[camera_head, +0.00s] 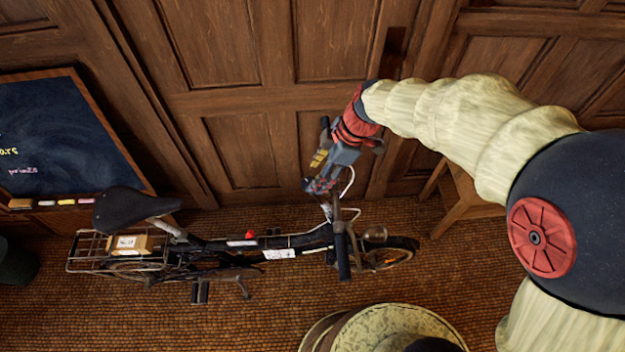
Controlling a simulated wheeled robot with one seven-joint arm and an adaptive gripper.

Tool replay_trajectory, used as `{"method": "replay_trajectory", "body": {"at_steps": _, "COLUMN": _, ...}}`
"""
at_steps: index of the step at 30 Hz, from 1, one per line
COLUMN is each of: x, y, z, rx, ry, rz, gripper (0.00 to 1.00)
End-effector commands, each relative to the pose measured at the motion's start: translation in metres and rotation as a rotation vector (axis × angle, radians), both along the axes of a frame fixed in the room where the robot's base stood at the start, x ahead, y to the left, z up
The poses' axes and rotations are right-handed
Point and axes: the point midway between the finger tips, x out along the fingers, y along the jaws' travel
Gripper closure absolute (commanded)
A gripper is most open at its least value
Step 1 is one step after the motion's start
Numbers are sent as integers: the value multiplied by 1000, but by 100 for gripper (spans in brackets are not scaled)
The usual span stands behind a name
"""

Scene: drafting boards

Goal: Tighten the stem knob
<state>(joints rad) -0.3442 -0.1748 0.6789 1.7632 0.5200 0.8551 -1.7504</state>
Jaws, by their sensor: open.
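A dark bicycle (290,246) stands side-on on the brown floor, with its saddle to the left and its handlebar to the right. A black handlebar grip (343,258) points towards me. My gripper (319,187) is open and reaches down from the upper right, with its fingers just above the handlebar stem area. I cannot make out the stem knob; it is too small or hidden at the gripper and handlebar. I cannot tell whether the fingers touch anything. A small red part (250,235) sits on top of the bicycle's main tube.
A wood-panelled wall (245,150) stands close behind the bicycle. A blackboard (70,140) with chalks is at the left. A white cable (349,182) loops beside the handlebar. A rear rack (88,252) carries a box (132,246). A round patterned object (375,326) is at the front.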

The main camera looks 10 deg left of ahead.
Motion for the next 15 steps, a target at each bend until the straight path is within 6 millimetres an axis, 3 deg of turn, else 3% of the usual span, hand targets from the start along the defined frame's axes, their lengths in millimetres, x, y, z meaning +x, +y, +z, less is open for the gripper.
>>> {"method": "replay_trajectory", "body": {"at_steps": 6, "x": -2, "y": 11, "z": -29, "rx": -1, "ry": 1, "rz": 0, "gripper": 49}}
{"method": "replay_trajectory", "body": {"at_steps": 15, "x": -2, "y": 16, "z": -39, "rx": -1, "ry": -1, "rz": 0, "gripper": 49}}
